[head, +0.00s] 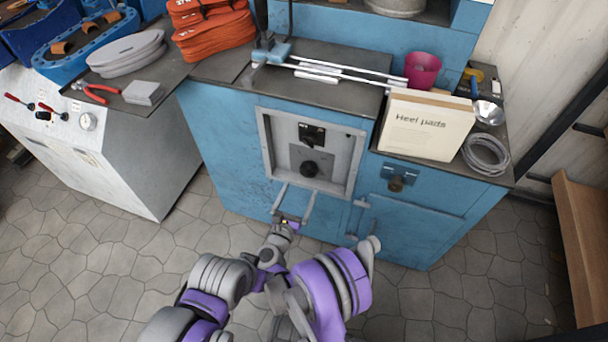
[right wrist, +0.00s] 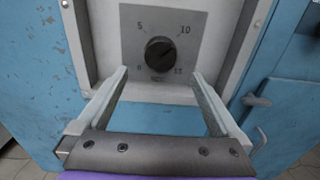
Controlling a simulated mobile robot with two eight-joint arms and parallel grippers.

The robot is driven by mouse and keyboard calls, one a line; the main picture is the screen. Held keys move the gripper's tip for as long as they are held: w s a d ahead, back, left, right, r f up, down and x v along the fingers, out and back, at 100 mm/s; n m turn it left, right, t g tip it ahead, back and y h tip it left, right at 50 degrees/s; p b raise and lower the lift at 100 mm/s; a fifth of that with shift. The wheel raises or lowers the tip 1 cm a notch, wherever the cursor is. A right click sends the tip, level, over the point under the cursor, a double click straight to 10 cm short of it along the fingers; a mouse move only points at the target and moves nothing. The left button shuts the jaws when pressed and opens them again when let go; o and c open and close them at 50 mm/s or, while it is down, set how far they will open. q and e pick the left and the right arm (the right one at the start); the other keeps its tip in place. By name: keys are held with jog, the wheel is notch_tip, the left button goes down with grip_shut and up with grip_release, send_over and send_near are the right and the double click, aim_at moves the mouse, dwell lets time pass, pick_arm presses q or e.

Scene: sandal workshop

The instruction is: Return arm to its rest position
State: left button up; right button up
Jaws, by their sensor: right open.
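My right gripper (head: 298,189) is in front of the blue cabinet (head: 225,150), low and just below its framed control panel (head: 266,140). Its two fingers are spread apart with nothing between them. In the right wrist view the open fingers (right wrist: 160,75) point toward the panel, and a black dial knob (right wrist: 159,53) with a number scale shows between them. I cannot tell whether a fingertip touches the cabinet. My purple and grey arm links fill the bottom middle of the head view. My left gripper does not show.
On the cabinet top are a "Heel pads" box (head: 426,125), a pink cup (head: 422,70), metal rods (head: 340,72) and a wire coil (head: 486,155). Orange sandal pieces (head: 212,30) lie on the left counter. A wooden bench (head: 583,240) stands at right. Stone floor (head: 110,260) is clear at left.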

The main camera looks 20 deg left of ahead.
jog(key=w+d+r+n+y, duration=0.2)
jog(key=r+n, duration=0.3)
jog(key=r, duration=0.1)
jog(key=w+d+r+n+y, duration=0.1)
jog(key=w+r+n+y, duration=0.1)
jog(key=r+n, duration=0.35)
jog(key=s+d+r+n+g+y, duration=0.2)
jog(key=d+r+n+g+y, duration=0.1)
jog(key=d+r+n, duration=0.6)
jog(key=s+d+f+n+g+h, duration=0.2)
jog(key=s+d+f+n+g, duration=0.15)
jog(key=s+d+n, duration=0.4)
jog(key=s+d+f+n+g+h, duration=0.2)
jog(key=s+d+f+n+g, duration=0.15)
jog(key=s+d, duration=0.7)
jog(key=s+d+f+n+g+h, duration=0.2)
jog(key=s+d+n+g, duration=0.3)
jog(key=s, duration=0.7)
pick_arm(q)
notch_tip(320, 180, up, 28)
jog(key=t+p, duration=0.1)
jog(key=p, duration=2.3)
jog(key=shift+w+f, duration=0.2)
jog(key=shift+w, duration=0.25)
pick_arm(e)
notch_tip(320, 180, up, 27)
jog(key=t, duration=0.2)
jog(key=shift+d+n, duration=0.15)
jog(key=shift+n, duration=0.3)
